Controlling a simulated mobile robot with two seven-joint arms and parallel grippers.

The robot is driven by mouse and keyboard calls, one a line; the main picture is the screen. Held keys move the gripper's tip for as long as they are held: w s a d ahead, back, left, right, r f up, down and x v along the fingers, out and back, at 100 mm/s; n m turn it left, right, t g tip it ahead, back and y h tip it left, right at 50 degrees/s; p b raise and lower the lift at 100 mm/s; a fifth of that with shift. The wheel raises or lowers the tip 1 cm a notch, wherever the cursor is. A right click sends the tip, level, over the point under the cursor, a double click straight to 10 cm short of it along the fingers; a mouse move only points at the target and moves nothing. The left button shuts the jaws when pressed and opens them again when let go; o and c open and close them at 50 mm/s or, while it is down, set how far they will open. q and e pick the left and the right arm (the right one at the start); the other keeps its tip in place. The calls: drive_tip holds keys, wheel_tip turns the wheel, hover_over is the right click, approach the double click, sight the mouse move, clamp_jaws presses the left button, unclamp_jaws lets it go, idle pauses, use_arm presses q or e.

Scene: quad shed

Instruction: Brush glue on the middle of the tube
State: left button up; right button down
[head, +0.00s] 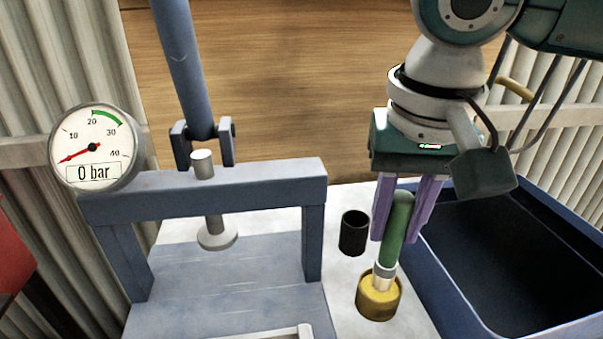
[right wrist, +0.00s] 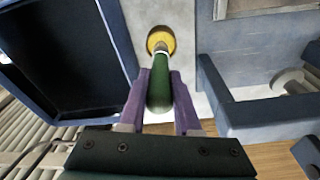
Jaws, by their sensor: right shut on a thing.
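My right gripper (head: 395,238), with purple fingers, is shut on the green handle of a brush (head: 401,215). No tube can be made out with certainty. My left gripper is not in view.
A small black cylinder (head: 354,232) stands left of the pot. A blue-grey press frame (head: 210,192) with a pressure gauge (head: 93,148) reading 0 bar stands at left. A deep blue bin (head: 445,292) is at right. A pale-rimmed item (head: 285,333) is cut off below.

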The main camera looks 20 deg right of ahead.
sight(403, 191)
drive_tip(key=shift+f, duration=0.55)
idle(0.6)
idle(0.8)
drive_tip(key=shift+p, duration=0.45)
idle(0.8)
drive_tip(key=shift+f, duration=0.1)
idle(0.4)
wheel_tip(403, 191, up, 7)
drive_tip(key=p, duration=1)
idle(0.6)
